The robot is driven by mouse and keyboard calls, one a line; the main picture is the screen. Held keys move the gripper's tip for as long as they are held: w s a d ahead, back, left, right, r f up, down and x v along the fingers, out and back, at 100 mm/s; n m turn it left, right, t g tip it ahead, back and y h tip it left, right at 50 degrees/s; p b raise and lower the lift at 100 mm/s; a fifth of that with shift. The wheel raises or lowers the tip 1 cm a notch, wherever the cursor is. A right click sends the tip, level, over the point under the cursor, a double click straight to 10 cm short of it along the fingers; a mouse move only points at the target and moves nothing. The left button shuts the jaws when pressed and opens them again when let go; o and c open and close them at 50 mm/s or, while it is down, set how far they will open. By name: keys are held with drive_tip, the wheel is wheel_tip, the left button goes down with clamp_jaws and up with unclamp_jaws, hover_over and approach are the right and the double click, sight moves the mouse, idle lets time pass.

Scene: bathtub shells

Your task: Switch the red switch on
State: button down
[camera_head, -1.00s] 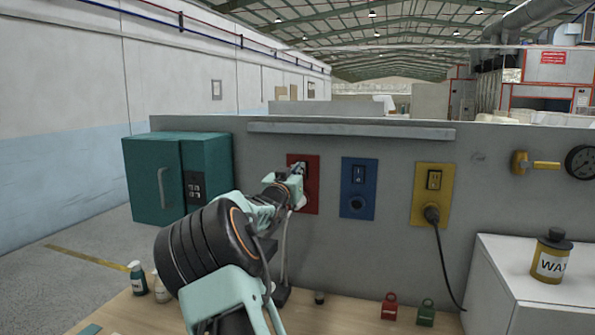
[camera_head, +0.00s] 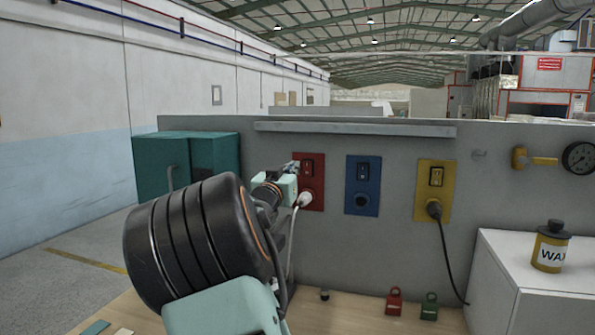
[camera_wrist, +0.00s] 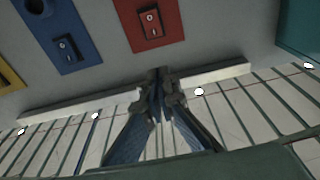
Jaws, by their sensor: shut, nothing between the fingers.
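The red panel (camera_head: 317,185) on the grey wall carries a dark rocker switch (camera_head: 308,168), with a white plug (camera_head: 305,199) and cord below it. My gripper (camera_head: 294,165) is at the panel's upper left edge in the head view, and the switch shows just right of it. In the wrist view the red panel (camera_wrist: 166,36) and its switch (camera_wrist: 150,22) appear upside down, beyond my gripper's fingertips (camera_wrist: 158,82). The fingers are together with nothing between them, apart from the switch there. I cannot tell which way the rocker is set.
A blue panel (camera_head: 374,185) and a yellow panel (camera_head: 447,190) with a plugged cord are to the right. A ledge (camera_head: 355,130) runs above the panels. A teal cabinet (camera_head: 215,165) is at left. Red (camera_head: 394,302) and green (camera_head: 429,307) padlocks lie on the bench.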

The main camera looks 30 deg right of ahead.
drive_tip(key=shift+s+a+r, duration=0.15)
drive_tip(key=shift+s+a, duration=0.55)
drive_tip(key=shift+s, duration=0.05)
